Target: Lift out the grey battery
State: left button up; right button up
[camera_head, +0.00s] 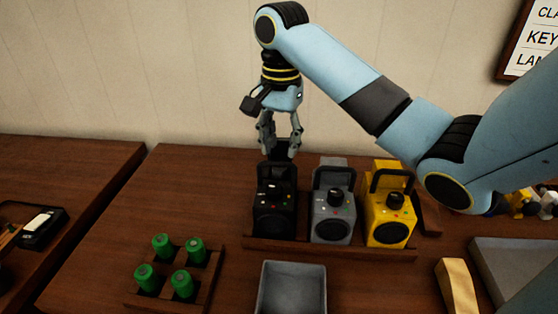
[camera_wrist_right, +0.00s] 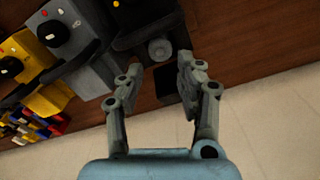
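A round grey end, which looks like the grey battery (camera_wrist_right: 160,49), shows in the right wrist view at the back of the black radio (camera_wrist_right: 140,18). Most of it is hidden inside the radio. In the head view the black radio (camera_head: 274,205) stands upright at the left of a row of three, and the battery is not visible. A raised black flap (camera_head: 281,150) is behind it. My right gripper (camera_head: 281,150) points down over the radio's back. Its fingers (camera_wrist_right: 156,68) are apart on either side of the grey end, with no visible grip. My left gripper is out of view.
A grey radio (camera_head: 333,204) and a yellow radio (camera_head: 389,206) stand to the right on the same wooden rack (camera_head: 330,250). Several green batteries (camera_head: 163,246) stand in a wooden holder (camera_head: 205,291) at front left. An empty grey bin (camera_head: 292,270) is at front centre.

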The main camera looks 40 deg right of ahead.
aim_at(279, 177)
jog(key=f, duration=0.4)
jog(key=shift+a+f, duration=0.3)
jog(key=shift+f, duration=0.05)
jog(key=shift+s, duration=0.1)
grip_shut()
jog(key=shift+r, duration=0.15)
